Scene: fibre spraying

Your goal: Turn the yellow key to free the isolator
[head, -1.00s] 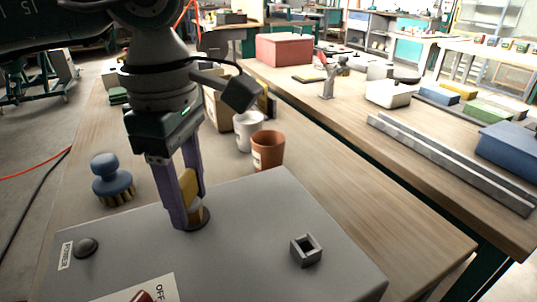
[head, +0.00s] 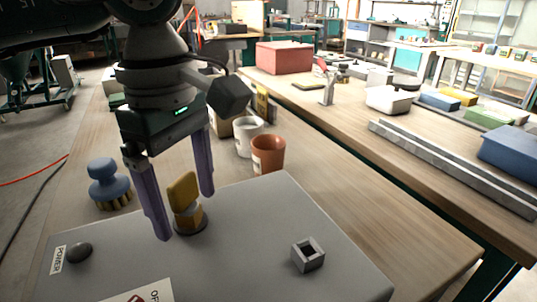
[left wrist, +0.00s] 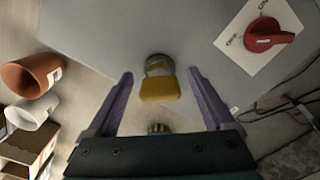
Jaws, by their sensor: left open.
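The yellow key (head: 183,192) stands upright in a round brass lock on the top of the grey box (head: 260,220). In the left wrist view the key (left wrist: 160,89) shows between the two purple fingers, apart from both. My left gripper (head: 187,215) is open, with its fingers on either side of the key and a little above the box top. The red isolator handle (left wrist: 268,36) sits on a white plate in the left wrist view. In the head view only part of the plate (head: 150,291) shows at the bottom edge. My right gripper is not in view.
A black knob (head: 78,252) marked POWER and a small square socket (head: 308,254) stand on the box. Behind it are a blue-handled brush (head: 108,183), a terracotta pot (head: 268,155) and a white cup (head: 249,134). Cables (left wrist: 290,108) run beside the box.

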